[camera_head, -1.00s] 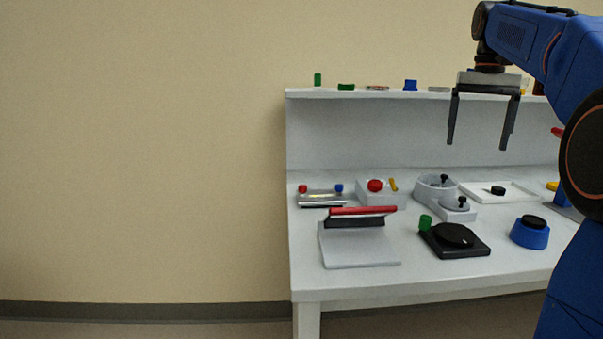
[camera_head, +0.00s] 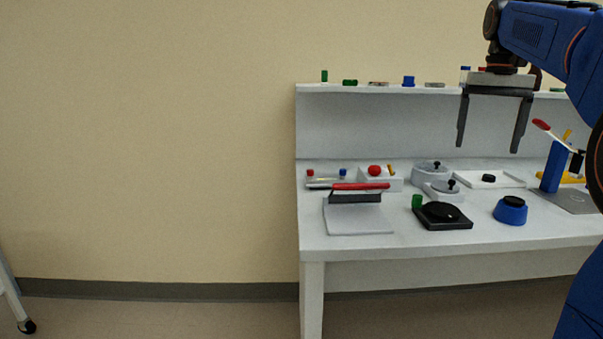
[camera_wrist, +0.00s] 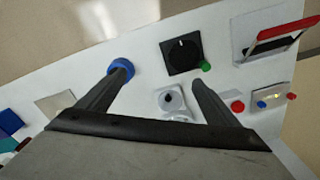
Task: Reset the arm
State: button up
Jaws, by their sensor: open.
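My gripper (camera_head: 490,128) is open and empty, with its two dark fingers pointing down. In the head view it hangs at the upper right, in front of the white bench's back panel and above the bench top (camera_head: 290,240). In the wrist view my gripper (camera_wrist: 158,80) shows its fingers spread over the bench, with nothing between them but bench top and small devices beyond. The blue arm above it runs off the right edge of the head view.
A shelf (camera_head: 385,89) holds small items.

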jog(key=s+a+f+n+t, duration=0.2)
jog(key=s+a+f, duration=0.8)
jog(key=s+f, duration=0.4)
jog(key=s+a+f+n+t, duration=0.1)
jog(key=s+a+f, duration=0.1)
jog(key=s+f, duration=0.5)
jog(key=s+a+f+n+t, duration=0.1)
jog(key=s+a+f, duration=0.1)
jog(key=s+f, duration=0.6)
notch_tip(320, 180, down, 3)
jog(key=shift+a+f+n+t, duration=0.15)
jog(key=shift+a+n+t, duration=0.15)
jog(key=shift+a+n, duration=0.1)
